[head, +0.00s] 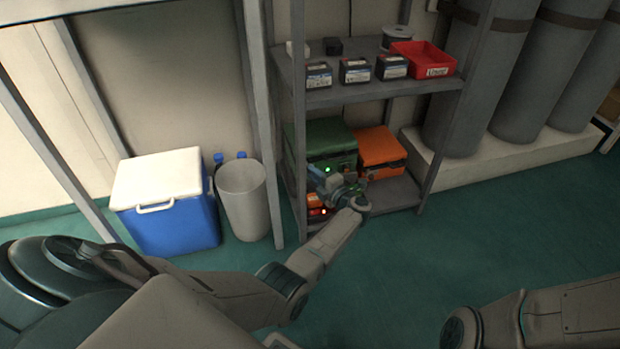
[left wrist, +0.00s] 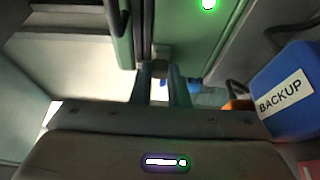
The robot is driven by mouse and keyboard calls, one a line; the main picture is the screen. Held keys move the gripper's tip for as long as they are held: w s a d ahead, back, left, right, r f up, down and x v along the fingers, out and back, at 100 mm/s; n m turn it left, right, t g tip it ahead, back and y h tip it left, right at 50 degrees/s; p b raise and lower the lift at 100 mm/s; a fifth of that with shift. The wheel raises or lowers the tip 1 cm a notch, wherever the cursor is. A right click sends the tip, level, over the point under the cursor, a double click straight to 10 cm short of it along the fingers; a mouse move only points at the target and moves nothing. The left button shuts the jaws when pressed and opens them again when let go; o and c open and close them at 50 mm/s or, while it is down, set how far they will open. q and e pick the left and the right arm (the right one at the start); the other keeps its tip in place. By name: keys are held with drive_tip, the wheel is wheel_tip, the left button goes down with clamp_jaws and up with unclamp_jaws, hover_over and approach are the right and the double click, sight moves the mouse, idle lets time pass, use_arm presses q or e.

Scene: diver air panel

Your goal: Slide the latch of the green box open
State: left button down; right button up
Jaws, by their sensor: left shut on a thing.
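The green box (head: 325,140) stands on the lower shelf of the rack, at the left. My left gripper (head: 332,180) is in front of it, partly hidden by my own wrist in the head view. In the left wrist view the green box (left wrist: 183,25) fills the top middle. The fingers of my left gripper (left wrist: 160,72) are shut on a small part at the box's lower edge, which looks like the latch (left wrist: 160,52). Most of the latch is hidden between the fingers. My right arm shows at the lower right of the head view, but its gripper does not.
An orange box (head: 378,147) stands right of the green box. A blue block marked BACKUP (left wrist: 285,92) is close on the right in the left wrist view. The upper shelf (head: 345,95) holds small boxes and a red bin (head: 424,60). A cooler (head: 165,205) and grey bin (head: 243,200) stand left.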

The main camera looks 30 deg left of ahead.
use_arm(q)
drive_tip(key=shift+w+d, duration=0.2)
drive_tip(key=c, duration=1.4)
unclamp_jaws()
drive_tip(key=shift+s+d+p, duration=0.1)
drive_tip(key=shift+d+p, duration=0.25)
drive_tip(key=shift+d, duration=0.2)
drive_tip(key=p+v, duration=0.2)
drive_tip(key=v, duration=0.7)
drive_tip(key=shift+a+r+p, duration=0.1)
drive_tip(key=shift+p, duration=0.25)
drive_tip(key=shift+s+d, duration=0.15)
drive_tip(key=shift+d, duration=0.3)
